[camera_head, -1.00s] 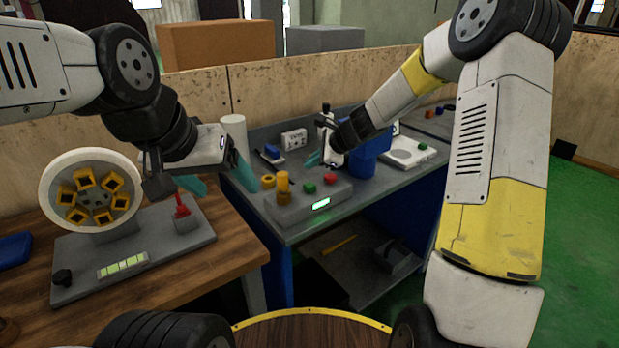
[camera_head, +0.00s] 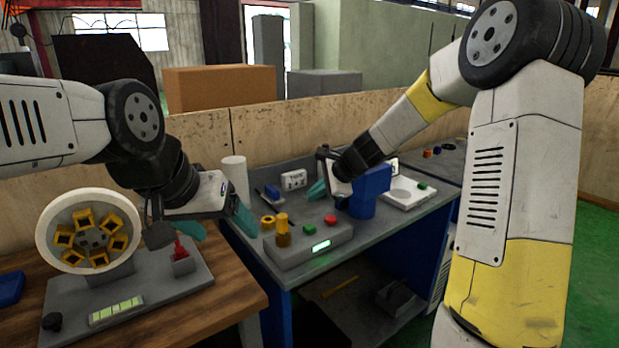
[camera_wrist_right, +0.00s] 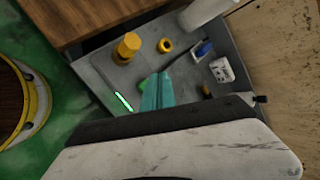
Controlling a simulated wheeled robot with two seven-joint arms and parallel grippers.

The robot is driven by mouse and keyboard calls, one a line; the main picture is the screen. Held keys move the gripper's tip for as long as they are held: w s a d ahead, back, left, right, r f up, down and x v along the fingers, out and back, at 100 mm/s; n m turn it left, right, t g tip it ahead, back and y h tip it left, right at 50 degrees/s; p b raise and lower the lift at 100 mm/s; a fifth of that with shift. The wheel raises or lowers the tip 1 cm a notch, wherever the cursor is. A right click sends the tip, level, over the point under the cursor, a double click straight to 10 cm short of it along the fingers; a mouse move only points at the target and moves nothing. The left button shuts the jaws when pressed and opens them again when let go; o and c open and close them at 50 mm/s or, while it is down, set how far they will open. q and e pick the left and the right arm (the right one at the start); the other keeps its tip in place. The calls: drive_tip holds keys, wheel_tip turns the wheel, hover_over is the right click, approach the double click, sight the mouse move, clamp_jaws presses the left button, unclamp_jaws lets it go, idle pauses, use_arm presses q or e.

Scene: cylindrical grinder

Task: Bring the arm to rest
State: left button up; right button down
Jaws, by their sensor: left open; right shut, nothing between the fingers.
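My right gripper (camera_head: 317,188) reaches over the grey bench in the head view, behind the control box. Its teal fingers are together with nothing between them; they also show in the right wrist view (camera_wrist_right: 157,92), hanging above the bench beside the box's green display. My left gripper (camera_head: 217,224) is at the left, its two teal fingers spread apart and empty. It hangs near the red lever (camera_head: 180,250) of the wheel fixture; whether it touches anything there I cannot tell.
The control box (camera_head: 308,247) bears a yellow cylinder, a green button and a red button. The white wheel fixture (camera_head: 60,262) stands on the wooden table. A white cylinder (camera_head: 235,178) stands at the bench's back left.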

drive_tip(key=s+d+r+n+h, duration=0.1)
drive_tip(key=s+d+r+n, duration=0.25)
drive_tip(key=s, duration=0.35)
drive_tip(key=s+d+r+n+h, duration=0.15)
drive_tip(key=s+r+n, duration=0.25)
drive_tip(key=s, duration=0.4)
drive_tip(key=s+d+r+n, duration=0.3)
drive_tip(key=s+n, duration=0.1)
drive_tip(key=s, duration=0.3)
drive_tip(key=s+d+n+h, duration=0.2)
drive_tip(key=s+d, duration=0.3)
drive_tip(key=s, duration=0.4)
drive_tip(key=shift+s+f+n, duration=0.15)
drive_tip(key=shift+f+n, duration=0.1)
drive_tip(key=shift+n, duration=0.5)
